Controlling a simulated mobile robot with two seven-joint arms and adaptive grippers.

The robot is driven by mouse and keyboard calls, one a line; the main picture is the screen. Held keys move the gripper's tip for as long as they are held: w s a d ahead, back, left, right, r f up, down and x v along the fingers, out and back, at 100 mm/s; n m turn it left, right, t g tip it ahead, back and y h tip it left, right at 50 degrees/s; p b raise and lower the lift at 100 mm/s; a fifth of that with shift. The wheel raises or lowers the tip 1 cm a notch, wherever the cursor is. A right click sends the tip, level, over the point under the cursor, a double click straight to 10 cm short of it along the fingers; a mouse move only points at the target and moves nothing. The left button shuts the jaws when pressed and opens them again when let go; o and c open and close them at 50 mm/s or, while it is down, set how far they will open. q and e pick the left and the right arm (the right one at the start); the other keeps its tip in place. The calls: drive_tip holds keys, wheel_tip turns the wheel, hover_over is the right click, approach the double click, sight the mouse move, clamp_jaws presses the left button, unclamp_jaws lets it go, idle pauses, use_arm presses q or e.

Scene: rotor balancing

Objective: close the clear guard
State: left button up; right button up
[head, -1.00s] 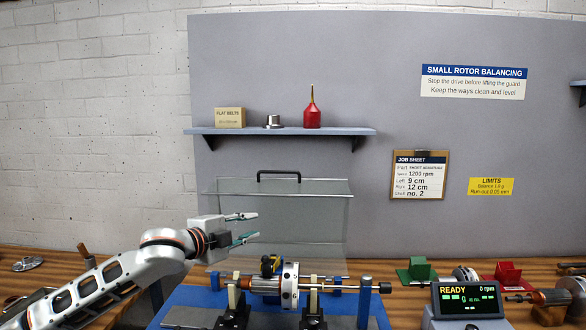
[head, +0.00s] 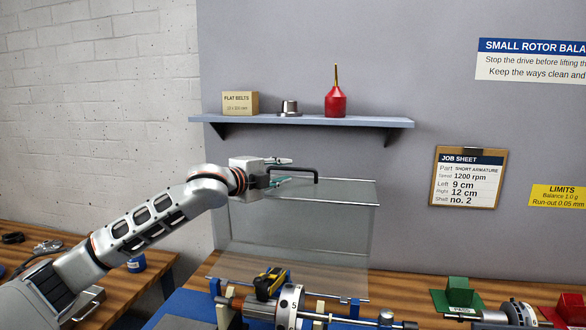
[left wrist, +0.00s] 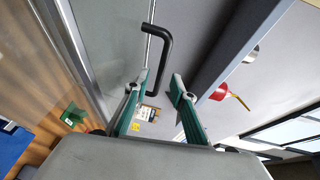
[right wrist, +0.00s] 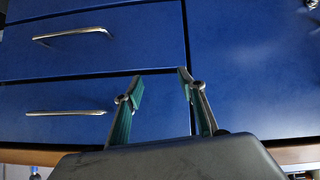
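The clear guard (head: 300,228) stands raised behind the rotor, its black handle (head: 318,176) along its top edge. My left gripper (head: 284,171) is at the left end of that handle, with its fingers pointing right. My right gripper shows only in the right wrist view (right wrist: 162,85), open and empty, facing blue drawers (right wrist: 90,105).
A shelf (head: 300,121) above the guard carries a flat belts box (head: 240,103), a metal part (head: 289,108) and a red oil can (head: 335,100). A green block (head: 460,293) stands right of the rotor. A job sheet (head: 468,177) hangs on the panel.

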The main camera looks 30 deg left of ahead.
sight(291, 170)
use_arm(q)
drive_tip(key=w, duration=0.3)
drive_tip(key=shift+w+d+f, duration=0.2)
drive_tip(key=shift+w+d, duration=0.05)
drive_tip(key=shift+w, duration=0.1)
drive_tip(key=shift+w+p, duration=0.3)
drive_tip(key=shift+w, duration=0.1)
use_arm(e)
drive_tip(key=shift+d+f, duration=0.15)
drive_tip(key=shift+d, duration=0.4)
use_arm(q)
clamp_jaws()
drive_tip(key=shift+s+d+f, duration=0.1)
drive_tip(key=shift+s, duration=0.05)
